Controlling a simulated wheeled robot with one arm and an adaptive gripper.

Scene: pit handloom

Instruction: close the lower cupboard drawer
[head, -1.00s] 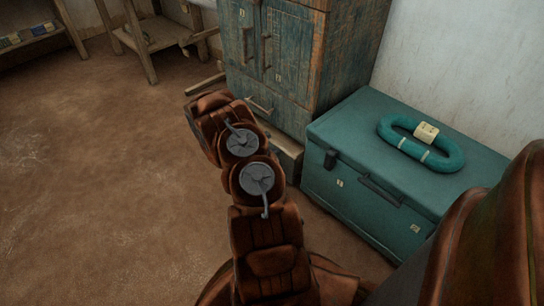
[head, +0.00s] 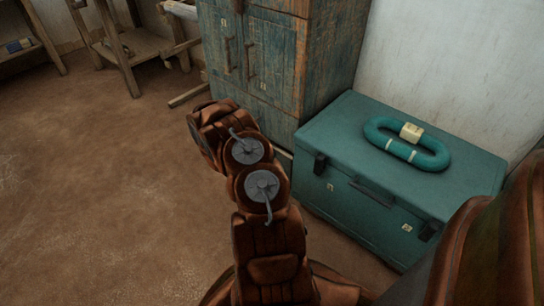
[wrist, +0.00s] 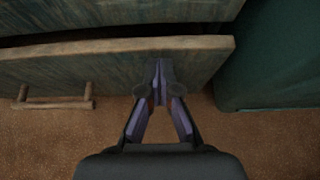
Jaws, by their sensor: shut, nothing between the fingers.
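The lower cupboard drawer (wrist: 110,68) shows in the wrist view as a worn blue-green wooden front with a pale top edge. A narrow dark gap behind that edge shows it standing slightly out from the cupboard (head: 265,60). Its wooden bar handle (wrist: 55,103) is at the left. My gripper (wrist: 160,75) is shut and empty, its fingertips at the drawer front right of the handle. They overlap the front in the picture; I cannot tell if they touch. In the head view my arm hides most of the drawer and the gripper.
A teal trunk (head: 350,205) stands close to the right of the cupboard, with a teal coil (head: 408,145) on its lid. It also shows at the right of the wrist view (wrist: 275,65). A wooden frame (head: 125,45) stands back left. The brown floor at left is clear.

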